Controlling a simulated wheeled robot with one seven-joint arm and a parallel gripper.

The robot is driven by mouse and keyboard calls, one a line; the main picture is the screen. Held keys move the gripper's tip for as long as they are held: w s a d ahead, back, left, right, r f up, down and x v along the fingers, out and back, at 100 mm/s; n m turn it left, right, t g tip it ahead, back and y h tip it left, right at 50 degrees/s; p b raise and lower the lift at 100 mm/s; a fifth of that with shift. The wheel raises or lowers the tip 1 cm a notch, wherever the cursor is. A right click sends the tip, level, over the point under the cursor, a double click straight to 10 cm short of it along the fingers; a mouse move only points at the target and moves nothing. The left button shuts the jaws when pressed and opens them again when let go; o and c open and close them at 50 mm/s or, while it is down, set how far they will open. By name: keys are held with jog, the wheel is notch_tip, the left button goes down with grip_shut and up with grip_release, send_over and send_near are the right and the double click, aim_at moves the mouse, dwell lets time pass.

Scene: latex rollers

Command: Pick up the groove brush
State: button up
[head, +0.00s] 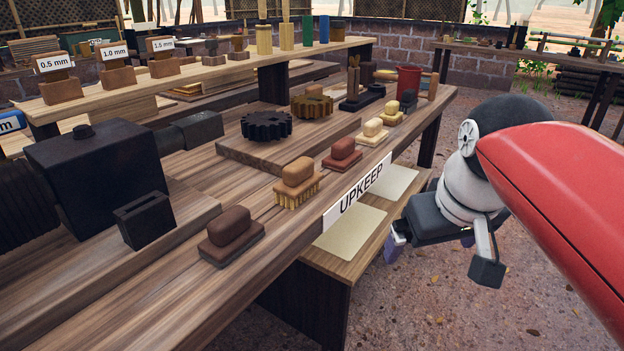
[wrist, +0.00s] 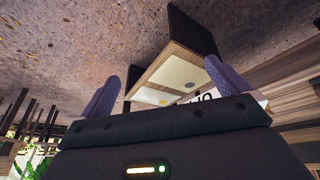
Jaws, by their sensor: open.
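A brush with a tan wooden handle and pale bristles (head: 297,185) stands upright near the front edge of the workbench (head: 185,290), in a row of similar blocks. It is the only one with long bristles clearly showing, so it looks like the groove brush; no label confirms this. My gripper (head: 431,243) is in the right of the head view, beyond the bench edge over the ground, well apart from the brush. In the wrist view its two purple fingers (wrist: 162,87) are spread with nothing between them. The brush is not recognisable in the wrist view.
A dark brown block (head: 231,234) and a reddish block (head: 342,154) flank the brush. An UPKEEP sign (head: 357,190) hangs on the bench edge. A lower shelf (head: 345,265) sticks out below it. A black gear (head: 266,125) and a red cup (head: 408,82) stand behind.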

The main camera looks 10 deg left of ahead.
jog(key=w+a+r+n+g+y, duration=0.1)
jog(key=w+a+r+n, duration=0.5)
jog(key=a, duration=0.5)
notch_tip(320, 180, up, 4)
jog(key=n+g, duration=0.2)
jog(key=n, duration=0.1)
send_over(298, 162)
jog(key=d, duration=0.1)
jog(key=shift+s+d+f+y, duration=0.1)
jog(key=shift+s+f+y, duration=0.05)
jog(key=shift+s+y, duration=0.25)
jog(key=shift+a+f, duration=0.2)
jog(key=b+x, duration=0.1)
jog(key=x, duration=0.4)
jog(key=b+x, duration=0.1)
jog(key=x, duration=0.1)
jog(key=shift+d+f+b, duration=0.25)
jog(key=shift+d+b, duration=0.05)
jog(key=shift+b, duration=0.05)
jog(key=shift+w, duration=0.1)
jog(key=c, duration=1)
jog(key=shift+c, duration=0.2)
jog(key=shift+r, duration=0.25)
